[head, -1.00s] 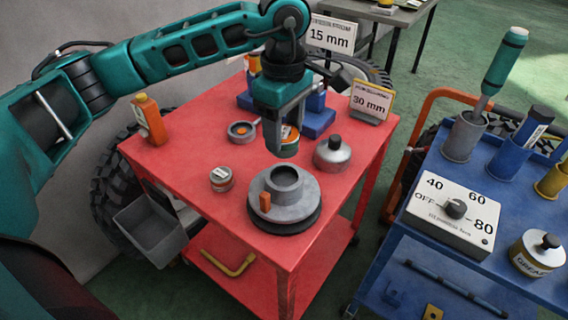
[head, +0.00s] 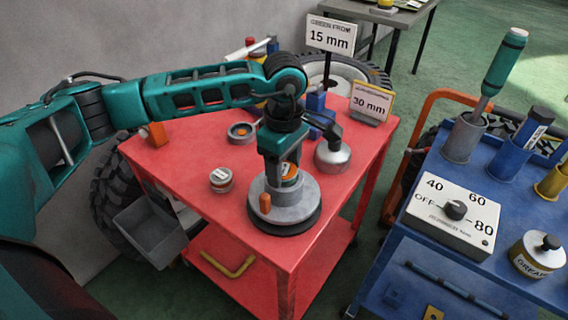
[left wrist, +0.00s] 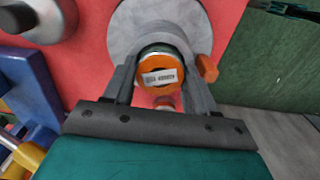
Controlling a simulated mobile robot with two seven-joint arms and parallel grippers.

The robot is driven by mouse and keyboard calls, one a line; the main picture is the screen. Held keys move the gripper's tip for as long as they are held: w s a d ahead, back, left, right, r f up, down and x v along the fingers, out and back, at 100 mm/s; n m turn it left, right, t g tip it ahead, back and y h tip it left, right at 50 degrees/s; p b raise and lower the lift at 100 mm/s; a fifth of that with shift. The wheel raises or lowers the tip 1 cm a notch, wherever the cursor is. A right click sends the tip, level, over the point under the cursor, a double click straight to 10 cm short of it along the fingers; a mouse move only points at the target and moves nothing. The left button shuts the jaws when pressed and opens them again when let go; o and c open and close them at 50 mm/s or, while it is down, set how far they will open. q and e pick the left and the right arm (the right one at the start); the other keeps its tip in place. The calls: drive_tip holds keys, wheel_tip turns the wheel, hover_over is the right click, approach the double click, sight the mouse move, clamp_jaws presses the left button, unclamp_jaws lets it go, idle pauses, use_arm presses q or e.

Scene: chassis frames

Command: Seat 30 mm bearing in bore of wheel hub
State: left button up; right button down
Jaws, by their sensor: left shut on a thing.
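The wheel hub (head: 290,219) is a grey stepped disc on a dark round base near the front of the red cart. An orange peg stands on its flange. My left gripper (head: 288,178) points down over the hub's raised centre and is shut on an orange bearing (head: 291,171) with a pale label. In the left wrist view the bearing (left wrist: 160,74) sits between the fingers, in front of the grey hub (left wrist: 125,35). The bore is hidden by the bearing and fingers. I cannot tell whether the bearing has entered it. My right gripper is not in view.
On the red cart (head: 190,158) are a small labelled tin (head: 221,179), a grey ring (head: 241,132), a grey oil can (head: 332,156) close right of the gripper, and a 30 mm sign (head: 371,101). A blue cart (head: 430,172) stands to the right.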

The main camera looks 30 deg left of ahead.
sight(284, 170)
use_arm(q)
drive_tip(key=o, duration=1.4)
wheel_tip(284, 170, up, 12)
drive_tip(key=shift+r, duration=0.1)
